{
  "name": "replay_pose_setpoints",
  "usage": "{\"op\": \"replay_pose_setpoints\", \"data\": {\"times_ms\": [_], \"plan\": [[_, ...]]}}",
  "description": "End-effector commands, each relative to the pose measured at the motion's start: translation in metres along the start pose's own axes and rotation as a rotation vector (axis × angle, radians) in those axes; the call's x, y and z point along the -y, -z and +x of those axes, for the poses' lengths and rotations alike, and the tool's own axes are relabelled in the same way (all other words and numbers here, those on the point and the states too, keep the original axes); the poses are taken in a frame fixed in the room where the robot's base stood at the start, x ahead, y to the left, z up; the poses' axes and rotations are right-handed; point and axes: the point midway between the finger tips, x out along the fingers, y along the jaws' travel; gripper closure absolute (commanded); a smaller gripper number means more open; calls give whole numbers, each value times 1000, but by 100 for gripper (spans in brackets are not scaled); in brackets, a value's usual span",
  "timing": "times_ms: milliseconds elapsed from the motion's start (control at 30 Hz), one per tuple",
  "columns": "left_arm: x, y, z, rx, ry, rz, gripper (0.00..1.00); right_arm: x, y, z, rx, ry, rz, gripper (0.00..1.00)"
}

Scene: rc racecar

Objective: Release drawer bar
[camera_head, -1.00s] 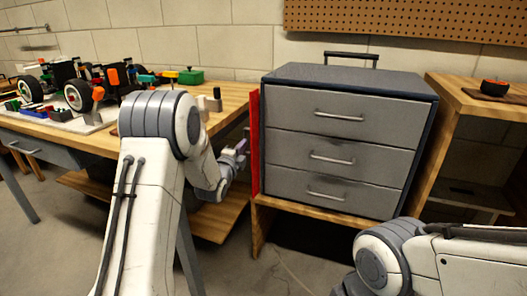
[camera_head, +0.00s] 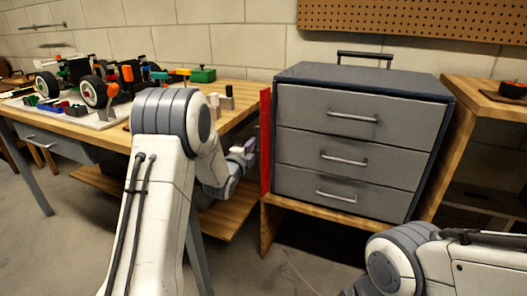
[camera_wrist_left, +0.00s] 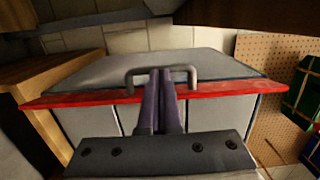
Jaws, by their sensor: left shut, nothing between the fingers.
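The grey drawer cabinet (camera_head: 352,100) has three drawers, all closed, each with a silver handle. The red drawer bar (camera_head: 265,140) stands upright along its left front edge. In the left wrist view the red bar (camera_wrist_left: 85,100) runs across the cabinet, with a grey U-shaped handle (camera_wrist_left: 188,70) on it. My left gripper (camera_head: 248,147) is just left of the bar. Its purple fingers (camera_wrist_left: 160,92) are together and empty, overlapping the handle in the wrist view; I cannot tell whether they touch it. My right arm is at the lower right; its gripper is out of view.
A wooden workbench (camera_head: 232,98) on the left holds a racecar (camera_head: 92,82), loose parts and a green box (camera_head: 202,75). The cabinet sits on a low wooden stand (camera_head: 290,208). Another wooden shelf (camera_head: 460,105) stands close on the right.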

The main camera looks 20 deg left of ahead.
Motion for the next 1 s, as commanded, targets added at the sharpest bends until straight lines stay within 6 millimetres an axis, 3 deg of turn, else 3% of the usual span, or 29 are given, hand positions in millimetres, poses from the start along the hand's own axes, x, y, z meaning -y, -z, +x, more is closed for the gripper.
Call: {"op": "replay_pose_setpoints", "data": {"times_ms": [500, 700, 1000], "plan": [[1, 0, -89, 1, -2, -1, 100, 1, 1, -20, 0, 0, 0, 50], [1, 0, -101, 1, 0, 0, 100, 2, 1, -21, 0, 0, 0, 50], [0, 0, -101, 0, 0, 0, 100, 2, 1, -21, 0, 0, 0, 50]]}}
